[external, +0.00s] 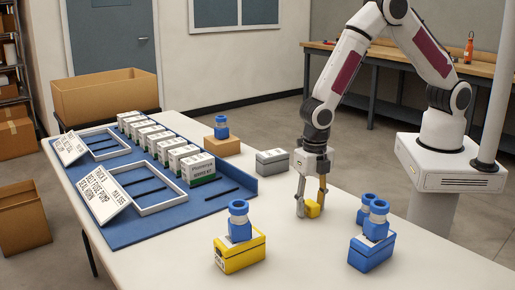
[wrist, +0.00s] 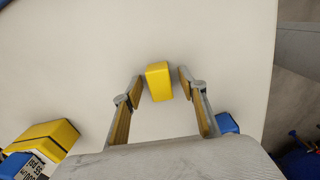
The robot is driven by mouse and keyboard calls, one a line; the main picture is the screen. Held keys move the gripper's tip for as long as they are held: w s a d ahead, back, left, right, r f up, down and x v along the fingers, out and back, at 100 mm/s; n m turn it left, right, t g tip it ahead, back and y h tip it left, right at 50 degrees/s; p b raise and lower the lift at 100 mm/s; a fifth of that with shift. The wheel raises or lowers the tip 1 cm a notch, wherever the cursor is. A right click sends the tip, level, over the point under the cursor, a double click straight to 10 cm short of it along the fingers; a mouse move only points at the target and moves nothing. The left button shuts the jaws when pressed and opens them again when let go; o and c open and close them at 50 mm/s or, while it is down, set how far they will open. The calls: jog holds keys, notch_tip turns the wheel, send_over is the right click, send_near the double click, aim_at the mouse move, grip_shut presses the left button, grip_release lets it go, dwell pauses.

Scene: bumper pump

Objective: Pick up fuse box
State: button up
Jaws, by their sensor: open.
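A small plain yellow block (external: 313,210), which seems to be the fuse box, is on the white table near its right side. My gripper (external: 310,200) points down over it with the fingers open. In the wrist view the yellow block (wrist: 158,81) lies between the two fingertips of my gripper (wrist: 161,83), with a small gap on each side. The block's underside is hidden, so I cannot tell its exact contact with the table.
A yellow box (external: 240,252) with a blue part on top stands front left of my gripper. A blue box (external: 372,252) with blue parts stands front right. A grey box (external: 272,162) is behind. White cartons (external: 191,166) line the blue mat (external: 130,228) at left.

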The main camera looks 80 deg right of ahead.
aim_at(311, 203)
grip_shut()
jog(key=shift+r, duration=0.2)
jog(key=shift+r, duration=4.8)
